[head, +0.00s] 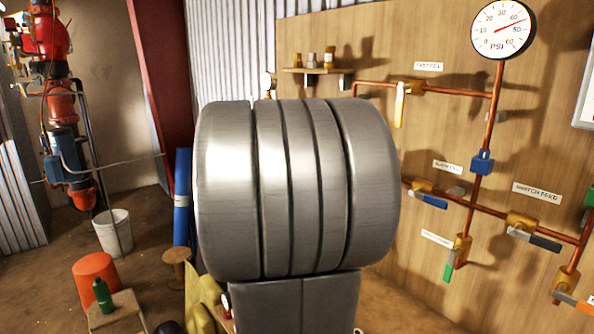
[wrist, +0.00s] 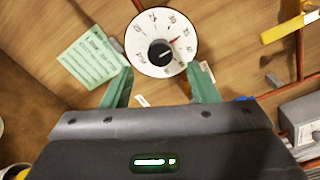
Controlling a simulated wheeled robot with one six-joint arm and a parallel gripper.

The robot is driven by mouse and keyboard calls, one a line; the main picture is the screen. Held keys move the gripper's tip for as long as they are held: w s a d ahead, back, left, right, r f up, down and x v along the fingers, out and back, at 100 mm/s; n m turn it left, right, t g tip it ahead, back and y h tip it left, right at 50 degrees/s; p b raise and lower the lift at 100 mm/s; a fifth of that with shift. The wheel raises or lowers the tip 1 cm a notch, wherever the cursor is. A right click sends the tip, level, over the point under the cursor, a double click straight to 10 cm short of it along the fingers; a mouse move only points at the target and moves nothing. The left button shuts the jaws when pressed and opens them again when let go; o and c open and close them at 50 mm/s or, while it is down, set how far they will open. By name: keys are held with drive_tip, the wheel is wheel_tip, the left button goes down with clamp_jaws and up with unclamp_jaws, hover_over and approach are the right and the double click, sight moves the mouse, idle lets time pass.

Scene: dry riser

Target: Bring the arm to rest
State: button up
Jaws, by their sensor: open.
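In the wrist view my gripper (wrist: 160,78) is open, its two green fingers spread apart with nothing held between them. A white round dial with a black knob (wrist: 160,52) and a red mark shows just past the fingertips, on the wooden board. The fingertips overlap the dial's lower edges in the picture; I cannot tell whether they touch it. In the head view a big grey metal arm part of mine fills the middle and hides the gripper and the dial.
The wooden board (head: 440,140) carries copper pipes, valves with coloured handles, a PSI gauge (head: 503,27) and a small shelf (head: 318,70). In the wrist view a green note (wrist: 93,57) lies left of the dial and a yellow handle (wrist: 288,27) right. A white bucket (head: 114,232) stands left.

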drive_tip(key=x, duration=0.6)
drive_tip(key=shift+w+d+p, duration=0.2)
drive_tip(key=shift+d+p, duration=0.05)
drive_tip(key=shift+p, duration=0.2)
drive_tip(key=f+b+v, duration=0.1)
drive_tip(key=b+v, duration=0.1)
drive_tip(key=v, duration=1.2)
drive_tip(key=w+d+m+b, duration=0.7)
drive_tip(key=d+m, duration=0.4)
drive_tip(key=m, duration=0.3)
drive_tip(key=shift+w+r+t+b, duration=0.25)
drive_tip(key=shift+w+t+b, duration=0.15)
drive_tip(key=shift+w, duration=0.3)
drive_tip(key=shift+r, duration=0.1)
